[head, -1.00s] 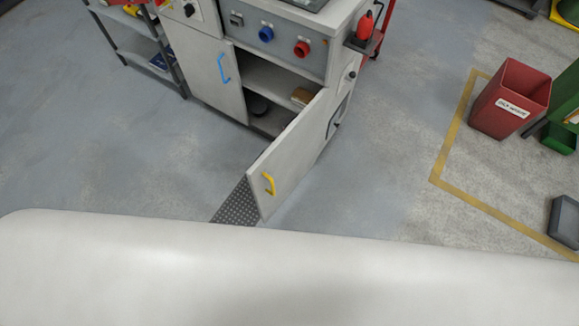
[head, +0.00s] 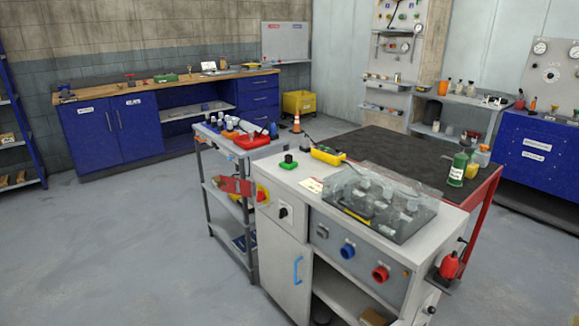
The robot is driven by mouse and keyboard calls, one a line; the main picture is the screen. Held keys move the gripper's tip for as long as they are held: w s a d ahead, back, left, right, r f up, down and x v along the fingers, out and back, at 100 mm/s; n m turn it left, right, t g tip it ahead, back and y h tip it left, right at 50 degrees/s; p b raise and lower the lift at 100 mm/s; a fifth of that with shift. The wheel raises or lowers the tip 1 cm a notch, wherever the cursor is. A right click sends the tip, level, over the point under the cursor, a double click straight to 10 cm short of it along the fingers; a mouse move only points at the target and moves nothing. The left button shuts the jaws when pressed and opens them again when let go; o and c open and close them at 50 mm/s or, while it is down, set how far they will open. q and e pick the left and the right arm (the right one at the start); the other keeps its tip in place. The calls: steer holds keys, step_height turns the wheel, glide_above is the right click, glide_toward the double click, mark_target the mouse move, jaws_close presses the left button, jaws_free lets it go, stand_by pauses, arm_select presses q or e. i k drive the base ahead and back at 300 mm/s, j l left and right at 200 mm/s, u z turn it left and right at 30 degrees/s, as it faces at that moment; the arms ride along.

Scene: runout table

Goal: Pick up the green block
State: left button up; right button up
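A small green piece with a dark knob-like top (head: 288,162) sits on the top of the grey machine cabinet (head: 300,218), near its left end. A longer green item (head: 165,78) lies on the wooden bench top at the back left. Both are small in the picture, and I cannot tell which is the green block. Neither of my grippers is in view.
A yellow handheld device (head: 328,155) and a clear cover (head: 380,203) are on the cabinet top. A grey cart (head: 207,141) with a red tray (head: 252,142) stands beside it. Floor (head: 110,240) is clear at left. A dark-topped table (head: 395,147) stands behind.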

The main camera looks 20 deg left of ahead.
mark_target(288, 164)
steer(key=i+j+z, duration=0.1)
steer(key=j, duration=0.35)
steer(key=i+j+z, duration=0.1)
steer(key=j, duration=0.35)
steer(key=i+j+z, duration=0.15)
steer(key=j, duration=0.35)
steer(key=i+j+z, duration=0.1)
steer(key=j, duration=0.4)
steer(key=i, duration=0.05)
